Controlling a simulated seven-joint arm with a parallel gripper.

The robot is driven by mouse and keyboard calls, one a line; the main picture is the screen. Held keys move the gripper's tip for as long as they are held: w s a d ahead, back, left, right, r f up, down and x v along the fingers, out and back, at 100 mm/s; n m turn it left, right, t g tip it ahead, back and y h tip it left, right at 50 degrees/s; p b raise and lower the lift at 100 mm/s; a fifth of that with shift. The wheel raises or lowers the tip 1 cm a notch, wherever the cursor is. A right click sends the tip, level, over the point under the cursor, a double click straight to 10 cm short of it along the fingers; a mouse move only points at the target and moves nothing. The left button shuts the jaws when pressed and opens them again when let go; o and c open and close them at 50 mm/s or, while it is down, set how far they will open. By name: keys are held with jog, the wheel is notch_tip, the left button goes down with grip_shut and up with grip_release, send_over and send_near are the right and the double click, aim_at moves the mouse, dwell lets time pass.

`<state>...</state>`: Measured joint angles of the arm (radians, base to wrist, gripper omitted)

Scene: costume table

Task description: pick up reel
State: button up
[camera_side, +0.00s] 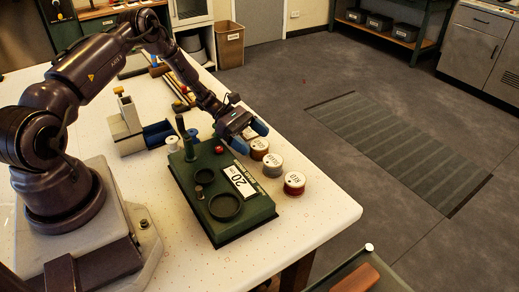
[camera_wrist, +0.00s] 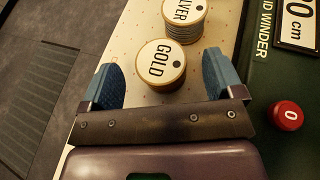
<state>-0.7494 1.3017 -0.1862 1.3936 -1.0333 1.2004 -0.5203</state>
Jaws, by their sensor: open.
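Several round thread reels with white labelled tops stand in a row on the table. The gold reel (camera_wrist: 160,65) shows between and a little beyond the two blue fingertips in the wrist view, and it also shows in the side view (camera_side: 259,148). The silver reel (camera_wrist: 184,18) stands beyond it, and also shows in the side view (camera_side: 272,165). The red reel (camera_side: 294,183) is at the near end of the row. My gripper (camera_side: 250,136) is open and empty above the far end of the row. A pale top partly hidden by it may be another reel.
The green winder (camera_side: 225,195) with a 20 cm plate and a red knob (camera_wrist: 289,115) lies alongside the row. A grey-and-white block holder (camera_side: 125,128) and blue parts stand behind. The table edge runs close along the row's other side.

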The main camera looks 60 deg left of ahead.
jog(key=x, duration=0.2)
jog(key=shift+w+d+f, duration=0.15)
jog(key=shift+d, duration=0.15)
jog(key=shift+c, duration=0.5)
jog(key=c, duration=0.9)
jog(key=shift+c, duration=0.2)
